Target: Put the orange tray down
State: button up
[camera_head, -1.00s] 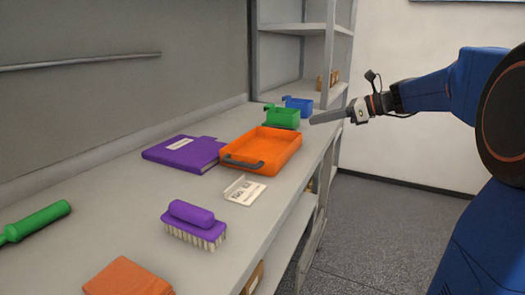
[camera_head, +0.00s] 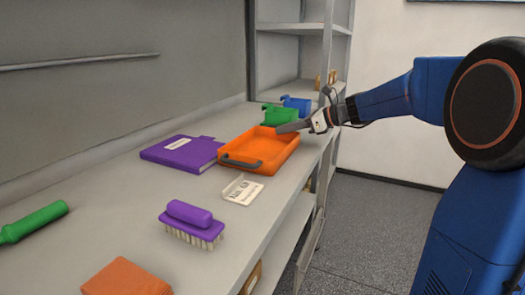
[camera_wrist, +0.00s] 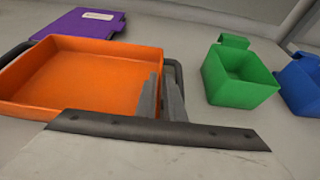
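The orange tray (camera_head: 262,149) lies flat on the grey bench, with a dark handle (camera_head: 240,162) at its near end. The tray also shows in the wrist view (camera_wrist: 75,85), with another dark handle (camera_wrist: 177,75) at its right end. My gripper (camera_head: 279,130) reaches in from the right to the tray's far end. In the wrist view my gripper (camera_wrist: 161,78) has its two fingers a little apart at the tray's end wall, by that handle. One finger overlaps the tray's inside and the other overlaps the handle. I cannot tell whether they touch it.
A purple folder (camera_head: 180,153) lies left of the tray. Green (camera_head: 284,116) and blue (camera_head: 300,104) bins stand beyond it. A white label stand (camera_head: 243,191), purple brush (camera_head: 192,222), orange cloth (camera_head: 126,280) and green-handled tool (camera_head: 35,220) lie nearer. Shelves (camera_head: 300,60) rise behind.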

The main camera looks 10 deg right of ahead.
jog(key=x, duration=0.3)
grip_shut()
dwell(1.6)
